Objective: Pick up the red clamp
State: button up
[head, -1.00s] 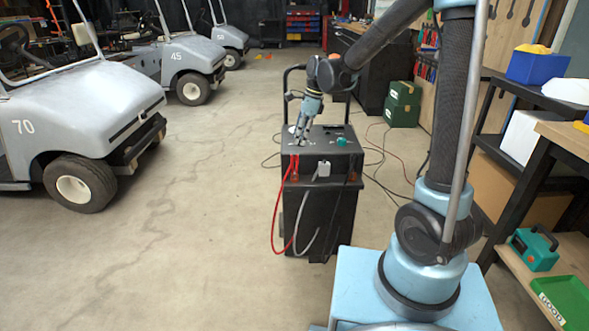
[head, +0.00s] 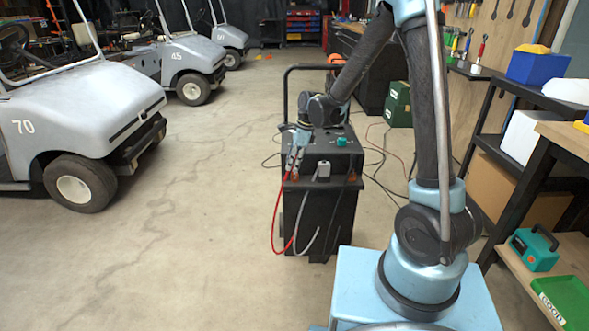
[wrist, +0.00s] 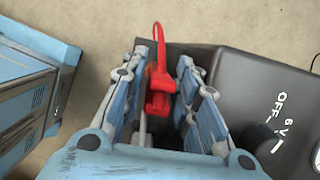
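The red clamp (wrist: 158,92) sits between my gripper's (wrist: 166,62) two fingers in the wrist view, with its red cable looping away at the top. The fingers stand apart on either side of it; I cannot tell whether either one touches it. In the head view my gripper (head: 294,160) is low at the front left edge of the black charger box (head: 318,220) and hides most of the clamp. The red cable (head: 274,215) hangs down the box's left front.
A tall black handle (head: 286,90) rises behind. Carts (head: 75,110) stand at left, shelves (head: 545,250) at right. The floor at left is clear.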

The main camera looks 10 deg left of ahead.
jog(key=shift+x, duration=1)
jog(key=shift+c, duration=0.5)
grip_shut()
jog(key=shift+r, duration=0.15)
notch_tip(320, 180, up, 10)
jog(key=shift+f, duration=0.1)
